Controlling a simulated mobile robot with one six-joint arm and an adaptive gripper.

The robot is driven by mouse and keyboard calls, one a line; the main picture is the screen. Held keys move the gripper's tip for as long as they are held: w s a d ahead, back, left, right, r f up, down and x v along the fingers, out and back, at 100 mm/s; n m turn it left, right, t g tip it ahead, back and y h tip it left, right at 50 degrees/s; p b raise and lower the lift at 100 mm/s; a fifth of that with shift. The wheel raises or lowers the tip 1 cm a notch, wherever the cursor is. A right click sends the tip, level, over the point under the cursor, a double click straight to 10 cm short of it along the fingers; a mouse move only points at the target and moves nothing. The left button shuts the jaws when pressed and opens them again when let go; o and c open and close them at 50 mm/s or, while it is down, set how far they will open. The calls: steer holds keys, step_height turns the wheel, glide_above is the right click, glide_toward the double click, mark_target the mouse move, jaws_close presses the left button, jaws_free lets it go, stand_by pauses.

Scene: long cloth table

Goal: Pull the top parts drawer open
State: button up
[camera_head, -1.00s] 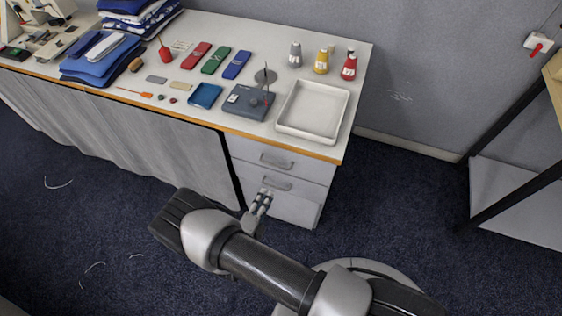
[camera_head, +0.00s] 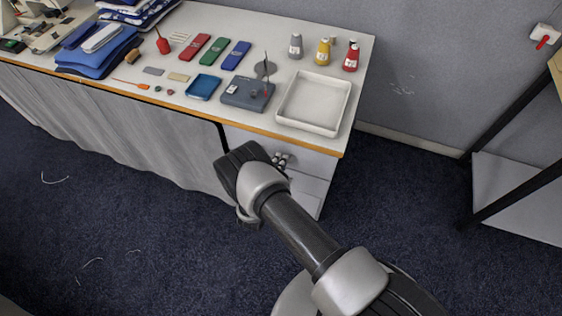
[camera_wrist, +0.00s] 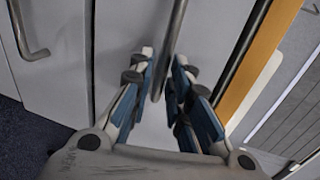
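The top parts drawer (camera_head: 312,160) is the pale front just under the orange table edge, and it looks closed. Its grey bar handle is hidden behind my gripper in the head view. In the wrist view the top drawer handle (camera_wrist: 172,38) runs between my fingertips. My gripper (camera_head: 282,159) is at the drawer front. In the wrist view my gripper (camera_wrist: 165,65) is open, with its blue-padded fingers on either side of the handle and small gaps visible. A lower drawer's handle (camera_wrist: 28,38) shows at the left of the wrist view.
The table (camera_head: 362,60) carries a white tray (camera_head: 287,118) above the drawers, a grey device (camera_head: 247,94), bottles and coloured cases. A grey cloth (camera_head: 130,140) hangs left of the drawers. A black-framed rack (camera_head: 500,125) stands at right, with clear carpet between.

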steer(key=shift+x, duration=0.75)
steer(key=shift+c, duration=0.2)
jaws_close()
